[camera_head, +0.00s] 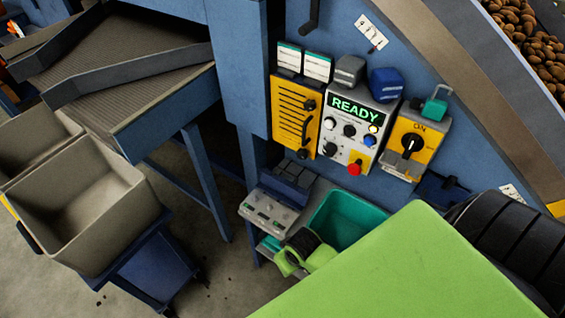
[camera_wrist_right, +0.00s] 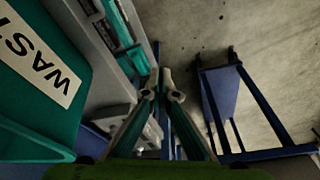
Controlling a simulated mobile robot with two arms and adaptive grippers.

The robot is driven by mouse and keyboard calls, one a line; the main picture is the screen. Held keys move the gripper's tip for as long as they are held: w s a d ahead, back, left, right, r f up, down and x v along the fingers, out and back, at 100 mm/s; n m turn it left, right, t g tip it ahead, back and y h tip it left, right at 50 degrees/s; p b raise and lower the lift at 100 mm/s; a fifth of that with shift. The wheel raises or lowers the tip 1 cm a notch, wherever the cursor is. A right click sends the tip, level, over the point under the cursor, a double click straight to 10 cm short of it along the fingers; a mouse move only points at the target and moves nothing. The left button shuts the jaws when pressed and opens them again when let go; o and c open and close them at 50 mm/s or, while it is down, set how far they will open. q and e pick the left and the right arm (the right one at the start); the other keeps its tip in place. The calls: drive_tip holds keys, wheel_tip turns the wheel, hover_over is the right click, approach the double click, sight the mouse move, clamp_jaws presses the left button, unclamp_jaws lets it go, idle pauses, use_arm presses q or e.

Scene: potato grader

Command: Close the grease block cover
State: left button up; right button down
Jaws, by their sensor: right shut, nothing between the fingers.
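A grey block with several small fittings (camera_head: 268,212), which looks like the grease block, sits low on the machine in the head view. A dark blue ribbed flap (camera_head: 287,183), apparently its cover, stands raised behind it. My right gripper (camera_wrist_right: 165,92) is shut and empty, its fingertips together in the wrist view. In the head view my right wrist is just below the block, with the fingers largely hidden. Part of the grey block (camera_wrist_right: 150,132) shows behind the fingers in the wrist view; whether they touch it I cannot tell. My left gripper is not in view.
A green bin (camera_head: 345,222) stands right of the block; its wall and "WAST" label (camera_wrist_right: 40,62) fill the left of the wrist view. The control panel (camera_head: 352,128) reading READY is above. A blue-legged stand (camera_wrist_right: 235,100) is to the right in the wrist view.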

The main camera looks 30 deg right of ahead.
drive_tip(key=w+d+r+m, duration=0.1)
drive_tip(key=w+r, duration=0.1)
drive_tip(key=w, duration=0.2)
drive_tip(key=w+d+r+m, duration=0.2)
drive_tip(key=w+r, duration=0.1)
drive_tip(key=w, duration=0.2)
drive_tip(key=w+d+r+m, duration=0.2)
drive_tip(key=w+r, duration=0.1)
drive_tip(key=w, duration=0.1)
drive_tip(key=shift+w+r+g+h, duration=0.15)
drive_tip(key=shift+w+g+h, duration=0.15)
drive_tip(key=shift+h, duration=0.1)
drive_tip(key=w+d+r+m+g, duration=0.1)
drive_tip(key=w+d+r+m, duration=0.85)
drive_tip(key=w+r, duration=0.3)
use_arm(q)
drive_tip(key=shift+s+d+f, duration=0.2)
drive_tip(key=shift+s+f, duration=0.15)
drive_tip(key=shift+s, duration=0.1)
use_arm(e)
wheel_tip(320, 180, down, 10)
drive_tip(key=d+n, duration=0.1)
drive_tip(key=shift+w+d+f+h, duration=0.15)
drive_tip(key=shift+w+f+h, duration=0.15)
drive_tip(key=shift+w, duration=0.1)
